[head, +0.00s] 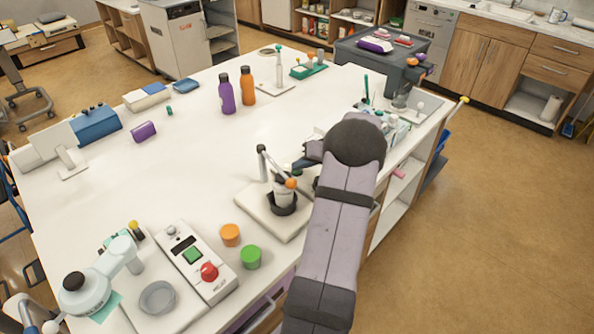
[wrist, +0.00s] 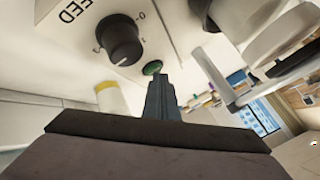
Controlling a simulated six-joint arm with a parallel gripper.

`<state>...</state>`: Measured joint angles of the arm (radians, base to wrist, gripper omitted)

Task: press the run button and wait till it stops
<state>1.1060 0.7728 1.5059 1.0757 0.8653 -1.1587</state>
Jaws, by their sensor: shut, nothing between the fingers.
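In the wrist view, a round green button (wrist: 152,67) sits on a white panel (wrist: 165,25) below a black dial (wrist: 119,39) marked FEED. My gripper (wrist: 160,80) is shut and empty, its fingertips just short of or at the green button; I cannot tell whether they touch. In the head view, my gripper (head: 298,165) is beside a white-based device (head: 262,212) with a post and lever, and my arm hides part of that area.
An orange cap (head: 230,235) and a green cap (head: 251,257) stand near the front edge. A purple bottle (head: 226,93) and an orange bottle (head: 247,86) stand farther back. The middle of the white table (head: 190,180) is clear.

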